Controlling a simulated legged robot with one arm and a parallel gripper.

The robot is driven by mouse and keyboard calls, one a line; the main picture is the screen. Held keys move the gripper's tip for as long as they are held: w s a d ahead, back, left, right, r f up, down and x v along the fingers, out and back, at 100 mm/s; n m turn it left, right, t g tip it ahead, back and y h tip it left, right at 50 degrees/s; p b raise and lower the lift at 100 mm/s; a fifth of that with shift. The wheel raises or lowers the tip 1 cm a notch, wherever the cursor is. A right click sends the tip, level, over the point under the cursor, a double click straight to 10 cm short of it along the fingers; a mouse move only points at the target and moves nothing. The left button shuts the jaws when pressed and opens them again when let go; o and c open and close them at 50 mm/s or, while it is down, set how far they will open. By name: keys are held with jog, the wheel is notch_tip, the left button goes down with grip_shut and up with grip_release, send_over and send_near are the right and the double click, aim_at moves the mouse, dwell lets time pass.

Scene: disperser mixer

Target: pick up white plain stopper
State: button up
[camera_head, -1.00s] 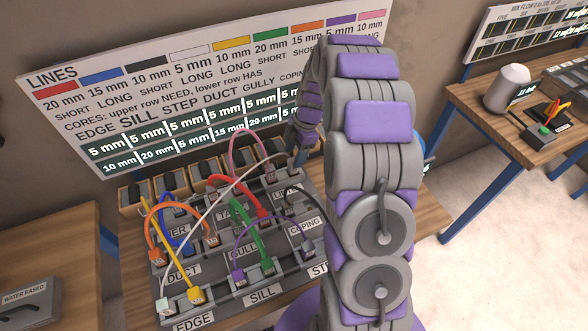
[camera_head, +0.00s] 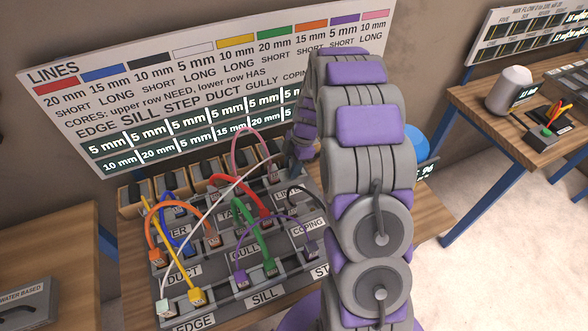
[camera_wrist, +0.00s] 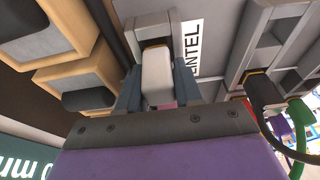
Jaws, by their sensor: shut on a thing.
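A white block-shaped stopper (camera_wrist: 157,72) stands in the middle of the wrist view, at a grey socket beside the LINTEL label (camera_wrist: 190,48). A small pink patch shows at its near end. My gripper (camera_wrist: 158,88) is shut on the stopper, with one dark finger on each side. I cannot tell whether the stopper is still seated in the socket. In the head view my gripper (camera_head: 291,168) is at the back right of the line panel, partly behind my arm; the stopper is hidden there.
The grey line panel (camera_head: 208,275) holds several coloured cables. A white cable (camera_head: 205,212) and a pink cable (camera_head: 236,142) arch near my gripper. Wooden boxes with dark tops (camera_wrist: 70,55) stand beside the panel. The LINES board (camera_head: 60,110) rises behind.

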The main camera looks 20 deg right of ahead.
jog(key=c, duration=0.3)
jog(key=shift+d, duration=0.25)
jog(key=shift+c, duration=0.5)
notch_tip(320, 180, up, 10)
jog(key=shift+a+p, duration=0.1)
jog(key=shift+p, duration=1)
